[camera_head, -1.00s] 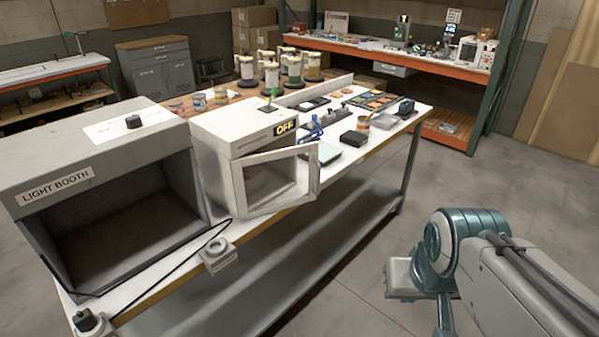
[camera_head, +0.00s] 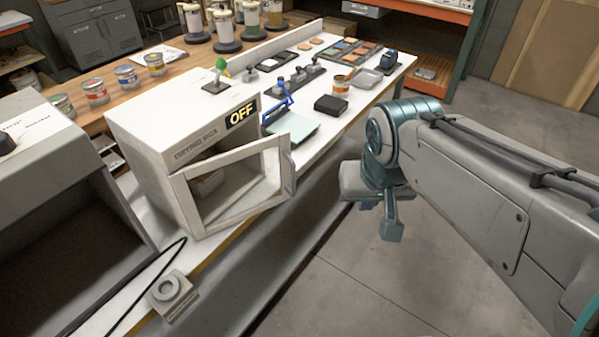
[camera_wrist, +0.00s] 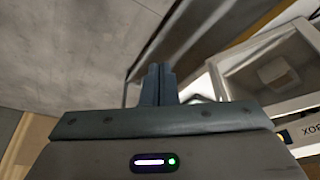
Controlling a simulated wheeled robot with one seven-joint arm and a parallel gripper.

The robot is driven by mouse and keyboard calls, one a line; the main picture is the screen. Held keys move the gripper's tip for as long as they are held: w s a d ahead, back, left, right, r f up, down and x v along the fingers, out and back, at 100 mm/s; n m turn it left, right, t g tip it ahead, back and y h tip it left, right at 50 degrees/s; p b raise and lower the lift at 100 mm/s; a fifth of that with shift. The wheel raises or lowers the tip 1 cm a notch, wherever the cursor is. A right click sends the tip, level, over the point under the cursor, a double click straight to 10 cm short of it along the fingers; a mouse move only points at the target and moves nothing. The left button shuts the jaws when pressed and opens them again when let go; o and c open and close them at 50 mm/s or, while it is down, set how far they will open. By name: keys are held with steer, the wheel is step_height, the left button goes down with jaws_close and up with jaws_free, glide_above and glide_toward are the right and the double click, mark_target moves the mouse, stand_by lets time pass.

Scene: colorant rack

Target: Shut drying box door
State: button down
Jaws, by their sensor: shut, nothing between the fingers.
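The white drying box (camera_head: 150,125) stands on the bench in the head view, with an "OFF" display on its front. Its framed door (camera_head: 232,185) is hinged at the left and stands open, swung out past the bench's front edge. My gripper (camera_head: 391,228) hangs to the right of the door, apart from it, over the floor in front of the bench. In the wrist view my gripper (camera_wrist: 158,72) has its fingers together and holds nothing. The drying box (camera_wrist: 308,130) shows at the right of the wrist view, with the open door's frame (camera_wrist: 268,45) beside it.
The grey light booth (camera_head: 60,190) stands left of the drying box. A small grey device (camera_head: 172,295) sits at the bench's front edge below the door. Open floor (camera_head: 340,290) lies in front.

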steer(key=b, duration=0.6)
glide_toward(293, 183)
steer(key=s+r, duration=0.2)
steer(key=s, duration=0.5)
steer(key=shift+m+t, duration=0.3)
steer(key=shift+m, duration=0.1)
steer(key=shift+w+d+f+p, duration=0.1)
steer(key=shift+w+f+p, duration=0.55)
steer(key=shift+w+f, duration=1.45)
steer(key=shift+w+f+p, duration=0.65)
steer(key=shift+w+f, duration=1.25)
steer(key=shift+f, duration=0.4)
